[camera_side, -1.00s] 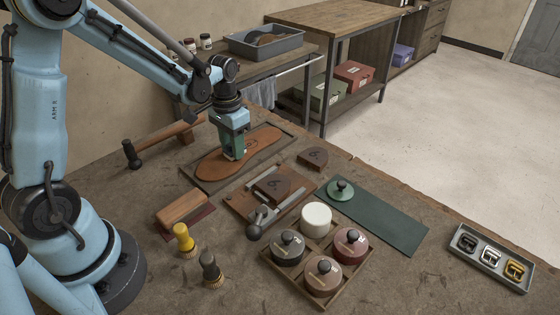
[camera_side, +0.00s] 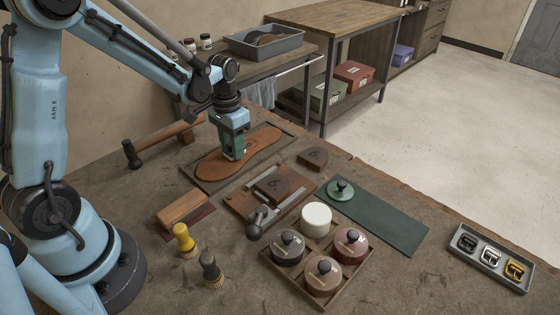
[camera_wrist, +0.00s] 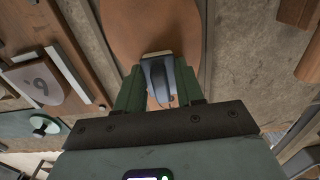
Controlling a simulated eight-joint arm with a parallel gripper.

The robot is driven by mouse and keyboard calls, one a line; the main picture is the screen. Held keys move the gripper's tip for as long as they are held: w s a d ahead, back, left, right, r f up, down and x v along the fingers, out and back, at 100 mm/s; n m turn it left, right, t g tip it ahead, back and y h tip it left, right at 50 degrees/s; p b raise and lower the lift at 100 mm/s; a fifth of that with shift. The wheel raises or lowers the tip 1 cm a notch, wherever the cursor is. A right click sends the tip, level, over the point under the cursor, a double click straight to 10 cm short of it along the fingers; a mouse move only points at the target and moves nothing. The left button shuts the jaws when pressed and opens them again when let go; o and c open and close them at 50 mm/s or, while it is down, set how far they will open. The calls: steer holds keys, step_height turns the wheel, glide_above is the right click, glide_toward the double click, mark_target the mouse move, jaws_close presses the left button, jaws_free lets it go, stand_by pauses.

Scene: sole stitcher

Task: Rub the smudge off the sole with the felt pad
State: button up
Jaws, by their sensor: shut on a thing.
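The brown leather sole (camera_side: 207,168) lies flat in a shallow dark tray (camera_side: 203,188) at the back of the bench. It also fills the top middle of the wrist view (camera_wrist: 150,25). My gripper (camera_side: 233,156) points down over the middle of the sole. In the wrist view its fingers (camera_wrist: 160,85) are shut on the felt pad (camera_wrist: 157,72), which shows a dark grey body and a pale edge at the sole. I cannot tell whether the pad touches the sole. No smudge can be made out; the gripper and pad cover part of the sole.
A hammer (camera_side: 133,155) lies left of the tray. A green mat (camera_side: 385,222) and a buckle tray (camera_side: 492,278) are right.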

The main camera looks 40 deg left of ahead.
steer(key=w, duration=0.3)
steer(key=shift+w, duration=0.5)
steer(key=shift+w+r, duration=0.15)
steer(key=shift+r, duration=0.05)
step_height(320, 180, up, 8)
steer(key=shift+f, duration=0.15)
stand_by(0.3)
